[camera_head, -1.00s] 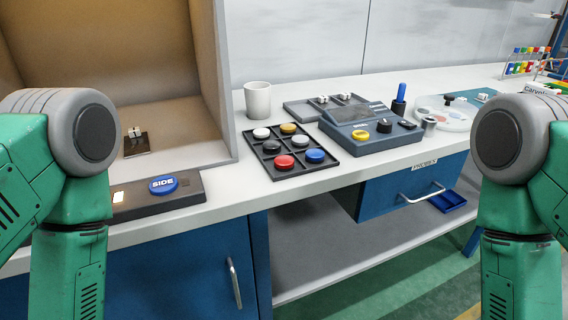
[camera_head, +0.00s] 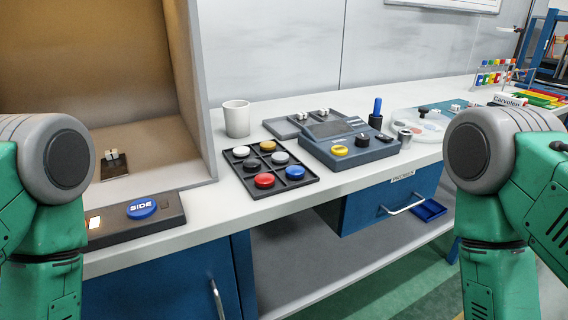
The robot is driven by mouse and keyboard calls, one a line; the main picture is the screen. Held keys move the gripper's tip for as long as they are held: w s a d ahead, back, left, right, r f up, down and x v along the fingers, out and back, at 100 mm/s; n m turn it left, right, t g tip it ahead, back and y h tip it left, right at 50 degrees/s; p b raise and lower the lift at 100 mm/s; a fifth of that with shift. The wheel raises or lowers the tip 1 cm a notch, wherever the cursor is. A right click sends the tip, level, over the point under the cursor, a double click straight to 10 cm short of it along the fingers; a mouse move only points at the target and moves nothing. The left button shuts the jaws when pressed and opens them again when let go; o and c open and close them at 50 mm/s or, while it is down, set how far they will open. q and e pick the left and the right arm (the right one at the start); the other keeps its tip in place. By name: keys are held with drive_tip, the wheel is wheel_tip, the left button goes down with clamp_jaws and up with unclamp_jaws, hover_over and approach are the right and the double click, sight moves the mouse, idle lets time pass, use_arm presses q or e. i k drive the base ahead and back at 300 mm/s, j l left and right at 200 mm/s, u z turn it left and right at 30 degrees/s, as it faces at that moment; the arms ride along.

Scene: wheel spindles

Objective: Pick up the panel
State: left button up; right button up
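I cannot tell for sure which object is the panel. A dark flat panel (camera_head: 112,230) with a blue button marked SIDE (camera_head: 141,208) and a small lit square lies along the bench front at the left. A grey-blue device (camera_head: 345,153) with a dark screen, a yellow button and black knobs stands mid-bench. My two green arms show at the left and right edges, elbow joints raised. Both grippers are out of view.
A black tray (camera_head: 298,185) with several coloured round caps and a white cup (camera_head: 237,118) stand on the white bench. A large open box (camera_head: 196,80) fills the left. A blue drawer (camera_head: 352,211) hangs below the bench. A rack of coloured tubes (camera_head: 492,76) is far right.

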sight(115, 166)
drive_tip(key=j+u, duration=0.15)
drive_tip(key=u, duration=0.25)
drive_tip(key=k+j+u, duration=0.1)
drive_tip(key=u, duration=0.35)
drive_tip(key=i+l+z, duration=0.2)
drive_tip(key=l, duration=0.2)
drive_tip(key=i+l+z, duration=0.2)
drive_tip(key=k+j+u, duration=0.35)
drive_tip(key=j+u, duration=0.2)
drive_tip(key=l, duration=0.15)
drive_tip(key=z, duration=0.05)
